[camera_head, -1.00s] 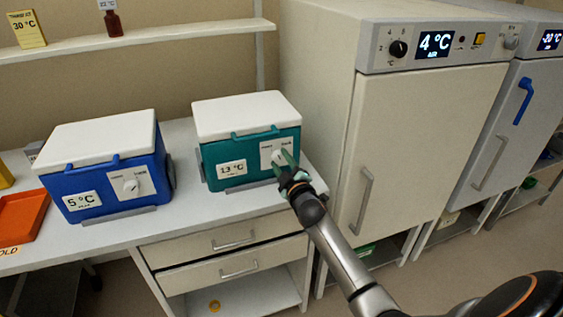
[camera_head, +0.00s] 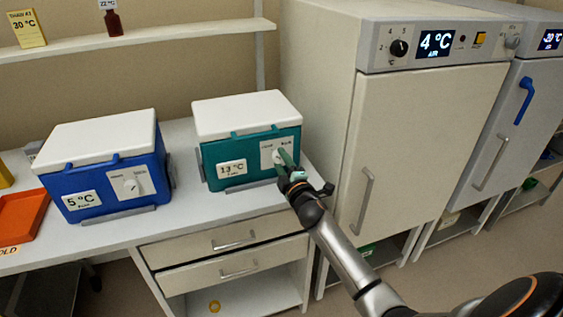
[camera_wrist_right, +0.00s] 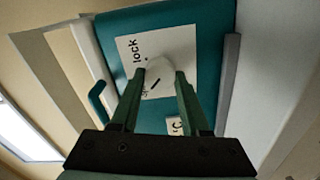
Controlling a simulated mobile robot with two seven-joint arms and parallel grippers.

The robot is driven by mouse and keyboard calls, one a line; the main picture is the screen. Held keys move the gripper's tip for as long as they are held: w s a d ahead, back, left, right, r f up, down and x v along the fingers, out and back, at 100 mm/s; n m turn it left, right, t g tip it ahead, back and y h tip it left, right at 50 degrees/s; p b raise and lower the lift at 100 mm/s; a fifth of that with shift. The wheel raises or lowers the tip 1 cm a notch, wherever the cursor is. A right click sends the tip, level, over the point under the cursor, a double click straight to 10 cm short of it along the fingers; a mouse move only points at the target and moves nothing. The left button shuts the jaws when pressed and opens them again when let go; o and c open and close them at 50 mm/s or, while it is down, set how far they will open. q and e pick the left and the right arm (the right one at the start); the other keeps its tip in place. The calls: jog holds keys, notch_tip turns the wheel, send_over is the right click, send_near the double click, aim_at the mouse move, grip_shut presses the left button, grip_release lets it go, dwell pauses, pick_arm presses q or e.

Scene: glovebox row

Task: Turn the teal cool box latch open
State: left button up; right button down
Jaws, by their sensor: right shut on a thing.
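The teal cool box (camera_head: 213,156) with a white lid stands on the bench, its sign reading 13 °C. Its latch is a round white knob on a white plate (camera_head: 266,148) at the front right. My right gripper (camera_head: 281,157) reaches it from the front. In the right wrist view, the fingers of my right gripper (camera_wrist_right: 165,80) are shut on the knob (camera_wrist_right: 158,68), one on each side. The word "lock" shows on the plate (camera_wrist_right: 129,50); the other word is mostly hidden. A dark slanted mark shows on the knob. My left gripper is out of view.
A blue cool box (camera_head: 98,190) with a similar knob stands to the left, reading 5 °C. An orange tray (camera_head: 22,215) lies at the far left. A tall white cabinet (camera_head: 425,140) stands close to my arm's right. Drawers (camera_head: 225,242) are below the bench.

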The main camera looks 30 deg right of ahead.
jog(key=shift+c, duration=1.9)
grip_release()
jog(key=shift+s, duration=0.1)
jog(key=v, duration=1.2)
jog(key=shift+s, duration=0.2)
jog(key=shift+f, duration=0.15)
jog(key=s+a+f+m+g+y, duration=0.3)
jog(key=s+a+f+m+g, duration=0.1)
jog(key=s+a+f, duration=0.5)
jog(key=s+a+f+m+g+y, duration=0.3)
jog(key=s+a+f+m, duration=0.3)
jog(key=s+a+f, duration=0.4)
jog(key=s+f+g, duration=0.1)
jog(key=s+f, duration=0.2)
jog(key=f, duration=0.2)
jog(key=shift+s+y, duration=0.2)
jog(key=shift+y, duration=0.2)
